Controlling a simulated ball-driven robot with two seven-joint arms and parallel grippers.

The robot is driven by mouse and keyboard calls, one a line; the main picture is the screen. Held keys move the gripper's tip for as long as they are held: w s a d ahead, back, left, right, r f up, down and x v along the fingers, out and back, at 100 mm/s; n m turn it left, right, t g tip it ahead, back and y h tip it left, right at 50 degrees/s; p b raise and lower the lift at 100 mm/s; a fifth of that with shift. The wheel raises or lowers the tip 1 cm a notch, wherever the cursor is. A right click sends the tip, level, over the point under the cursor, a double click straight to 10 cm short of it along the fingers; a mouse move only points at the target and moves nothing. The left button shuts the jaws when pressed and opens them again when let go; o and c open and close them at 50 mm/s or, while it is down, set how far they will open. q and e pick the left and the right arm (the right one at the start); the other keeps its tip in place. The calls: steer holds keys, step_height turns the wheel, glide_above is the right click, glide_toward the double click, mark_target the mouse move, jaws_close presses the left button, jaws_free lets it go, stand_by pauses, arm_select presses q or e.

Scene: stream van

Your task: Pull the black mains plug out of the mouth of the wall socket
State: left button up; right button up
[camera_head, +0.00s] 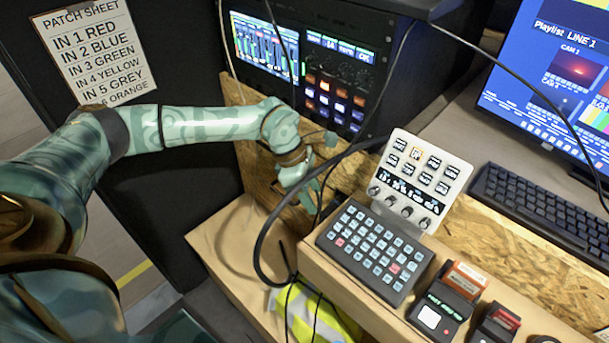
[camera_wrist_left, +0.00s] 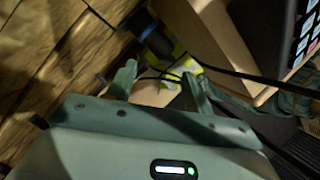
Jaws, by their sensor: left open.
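In the left wrist view a black plug body (camera_wrist_left: 157,42) stands out from the wooden board, with a dark socket mouth (camera_wrist_left: 137,20) at its upper left end. It looks seated there, but the dark picture hides the joint. My left gripper (camera_wrist_left: 160,78) is open, its two fingers pointing toward the plug with a gap between tips and plug. Nothing shows between the fingers. In the head view my left gripper (camera_head: 314,192) is low by the wooden board, and the plug and socket are hidden or not clear there. My right gripper is not in view.
A thick black cable (camera_head: 262,235) loops close by my left gripper. A keypad (camera_head: 375,250) and a white control panel (camera_head: 420,180) stand on a wooden ledge to the right. A yellow-green cloth (camera_head: 310,315) lies below. A rack unit (camera_head: 330,65) stands behind.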

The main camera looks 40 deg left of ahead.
mark_target(322, 217)
arm_select(q)
steer(key=b+x, duration=0.2)
steer(key=x, duration=0.6)
steer(key=shift+s, duration=0.1)
steer(key=shift+r, duration=0.1)
steer(key=c, duration=0.8)
steer(key=o, duration=0.4)
steer(key=shift+c, duration=0.2)
steer(key=shift+r, duration=0.15)
steer(key=c, duration=0.5)
